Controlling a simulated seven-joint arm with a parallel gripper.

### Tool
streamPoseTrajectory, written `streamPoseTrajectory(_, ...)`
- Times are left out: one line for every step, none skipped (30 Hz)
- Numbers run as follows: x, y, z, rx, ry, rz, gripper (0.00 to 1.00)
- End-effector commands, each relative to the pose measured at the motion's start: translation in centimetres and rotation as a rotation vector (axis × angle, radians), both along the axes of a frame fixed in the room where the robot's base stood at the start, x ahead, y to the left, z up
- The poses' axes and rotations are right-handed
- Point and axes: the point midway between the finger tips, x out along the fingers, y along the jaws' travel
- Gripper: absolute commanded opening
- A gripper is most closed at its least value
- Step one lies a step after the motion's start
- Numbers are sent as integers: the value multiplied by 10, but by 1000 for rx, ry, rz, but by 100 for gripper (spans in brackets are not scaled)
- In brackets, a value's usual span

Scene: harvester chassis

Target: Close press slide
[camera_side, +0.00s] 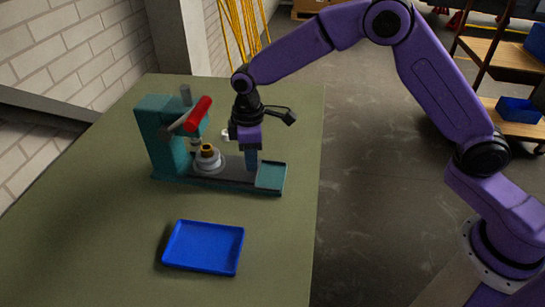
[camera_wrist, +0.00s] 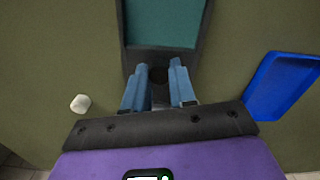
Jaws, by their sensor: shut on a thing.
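The teal press (camera_side: 163,140) stands on the green table, with a red-handled lever (camera_side: 198,114) at its top. Its dark slide track (camera_side: 232,172) runs right to a teal end plate (camera_side: 271,176), which also shows at the top of the wrist view (camera_wrist: 163,25). A grey round fixture with a brass-coloured piece (camera_side: 207,158) sits under the press head. My gripper (camera_side: 251,165) points down over the track, between fixture and end plate. In the wrist view its blue fingers (camera_wrist: 160,68) are shut on a dark round slide knob (camera_wrist: 158,76), partly hidden between them.
A blue tray (camera_side: 204,246) lies empty on the table in front of the press; it shows at the right in the wrist view (camera_wrist: 281,86). A small white object (camera_wrist: 81,103) lies behind the track. The table's right edge is just beyond the end plate.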

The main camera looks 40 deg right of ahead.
Motion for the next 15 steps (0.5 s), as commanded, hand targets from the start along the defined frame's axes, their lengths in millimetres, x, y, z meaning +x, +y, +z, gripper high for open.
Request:
streamPoseTrajectory(7, 8, 1, 5, -5, 2, 0)
streamPoseTrajectory(9, 10, 1, 5, -5, 1, 0)
streamPoseTrajectory(12, 14, 1, 4, -5, 2, 0)
streamPoseTrajectory(15, 16, 1, 5, -5, 1, 0)
streamPoseTrajectory(16, 17, 1, 5, -5, 1, 0)
streamPoseTrajectory(18, 19, 1, 5, -5, 1, 0)
streamPoseTrajectory(19, 20, 1, 4, -5, 2, 0)
streamPoseTrajectory(19, 20, 1, 4, -5, 1, 0)
streamPoseTrajectory(20, 21, 1, 5, -5, 1, 0)
streamPoseTrajectory(21, 21, 1, 6, -6, 1, 0)
streamPoseTrajectory(21, 21, 1, 6, -7, 0, 0)
streamPoseTrajectory(21, 21, 2, 7, -8, 0, 0)
streamPoseTrajectory(21, 22, 2, 8, -9, 0, 0)
streamPoseTrajectory(21, 22, 2, 8, -9, 0, 0)
streamPoseTrajectory(21, 22, 2, 9, -10, 0, 0)
